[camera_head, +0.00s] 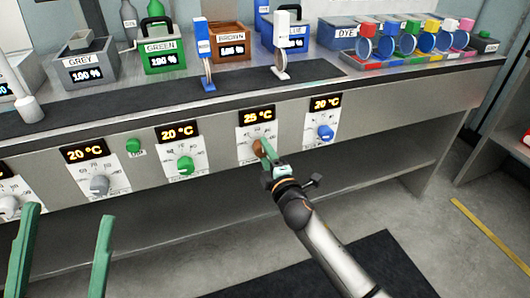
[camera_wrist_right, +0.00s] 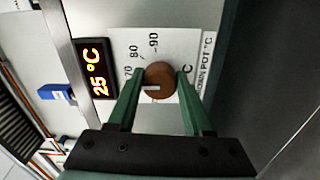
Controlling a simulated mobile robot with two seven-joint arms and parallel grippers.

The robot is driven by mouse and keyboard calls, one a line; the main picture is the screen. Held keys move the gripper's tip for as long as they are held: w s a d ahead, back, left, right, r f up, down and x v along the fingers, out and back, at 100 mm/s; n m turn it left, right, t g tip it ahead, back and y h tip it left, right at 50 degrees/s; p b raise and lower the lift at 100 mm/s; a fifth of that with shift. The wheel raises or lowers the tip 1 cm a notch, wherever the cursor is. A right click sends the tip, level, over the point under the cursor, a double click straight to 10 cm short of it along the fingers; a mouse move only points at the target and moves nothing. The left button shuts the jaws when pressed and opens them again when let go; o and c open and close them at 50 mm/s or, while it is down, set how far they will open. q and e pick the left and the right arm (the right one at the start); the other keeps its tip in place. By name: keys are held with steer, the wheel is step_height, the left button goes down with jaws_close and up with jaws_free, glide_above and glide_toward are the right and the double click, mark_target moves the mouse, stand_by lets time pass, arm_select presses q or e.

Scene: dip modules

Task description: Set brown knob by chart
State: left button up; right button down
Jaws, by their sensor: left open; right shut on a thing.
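The brown knob (camera_head: 262,149) sits on a white dial plate on the front of the bench. The display (camera_head: 257,115) above it reads 25 °C. My right gripper (camera_head: 265,152) is shut on the brown knob. In the right wrist view the brown knob (camera_wrist_right: 160,80) lies between my right gripper's green fingers (camera_wrist_right: 160,88), and a pale pointer mark shows on it. Numbers such as 70, 80 and 90 show on the dial beside it. My left gripper (camera_head: 62,250) is open and empty at the lower left, in front of the bench. No chart can be made out.
A blue knob (camera_head: 325,132), a green knob (camera_head: 185,165) and a grey knob (camera_head: 99,184) share the panel, with displays reading 20 °C. A green button (camera_head: 133,145) is between dials. Grey (camera_head: 87,64), green (camera_head: 163,58) and brown (camera_head: 231,52) pots stand on the bench.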

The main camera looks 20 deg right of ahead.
stand_by(0.3)
steer(key=shift+c, duration=1.5)
jaws_free()
steer(key=shift+s, duration=0.15)
arm_select(q)
steer(key=w+f+n+y+p, duration=0.2)
steer(key=w+f+n+y, duration=0.2)
steer(key=f+y, duration=0.1)
steer(key=shift+w+a+f+n+g+y, duration=0.3)
steer(key=shift+w+a+f+y, duration=0.1)
steer(key=shift+f, duration=0.1)
arm_select(e)
steer(key=s, duration=1.2)
steer(key=shift+s+d, duration=0.15)
steer(key=shift+d, duration=0.05)
